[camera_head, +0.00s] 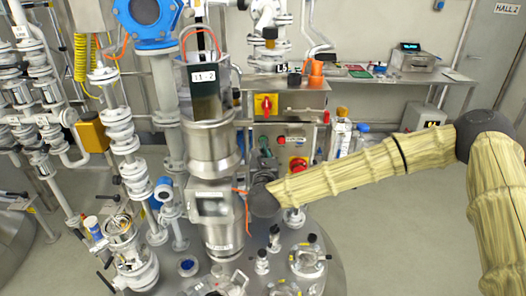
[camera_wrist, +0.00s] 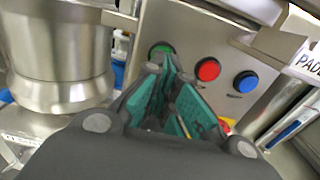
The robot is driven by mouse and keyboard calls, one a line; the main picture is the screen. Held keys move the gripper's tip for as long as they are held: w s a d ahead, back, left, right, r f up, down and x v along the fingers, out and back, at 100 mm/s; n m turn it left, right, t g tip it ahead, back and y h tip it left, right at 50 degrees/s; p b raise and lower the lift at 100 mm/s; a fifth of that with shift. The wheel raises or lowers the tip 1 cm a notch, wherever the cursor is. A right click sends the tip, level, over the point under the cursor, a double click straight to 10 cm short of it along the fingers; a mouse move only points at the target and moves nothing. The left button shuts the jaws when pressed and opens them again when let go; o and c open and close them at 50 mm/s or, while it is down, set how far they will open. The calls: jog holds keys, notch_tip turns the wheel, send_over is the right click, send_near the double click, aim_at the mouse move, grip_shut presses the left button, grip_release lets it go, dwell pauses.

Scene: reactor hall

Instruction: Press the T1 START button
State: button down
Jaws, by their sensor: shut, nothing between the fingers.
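A steel control box shows a green button (camera_wrist: 161,48), a red button (camera_wrist: 208,69) and a blue button (camera_wrist: 246,82) in a row in the wrist view. The labels under them are too small to read, so I cannot tell which is T1 START. My gripper (camera_wrist: 166,70), with teal finger pads, is shut and empty. Its fingertips overlap the lower edge of the green button in the picture; I cannot tell whether they touch it. In the head view my gripper (camera_head: 264,158) is in front of the box, below the green button (camera_head: 263,140).
A steel column (camera_head: 211,150) labelled 11-2 stands just left of my gripper. A yellow-and-red switch (camera_head: 266,106) sits above the buttons, and a red knob (camera_head: 298,164) is to the right. Bottles (camera_head: 341,135) stand right of the box. Valves and fittings crowd the vessel top below.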

jog(key=shift+w, duration=0.15)
dwell(0.3)
jog(key=w+b, duration=0.1)
jog(key=b, duration=0.1)
jog(key=shift+w+r+b, duration=0.15)
jog(key=shift+w+b, duration=0.05)
jog(key=shift+b, duration=0.2)
jog(key=s+b, duration=0.5)
jog(key=s, duration=0.9)
jog(key=shift+b, duration=0.35)
jog(key=shift+s, duration=0.1)
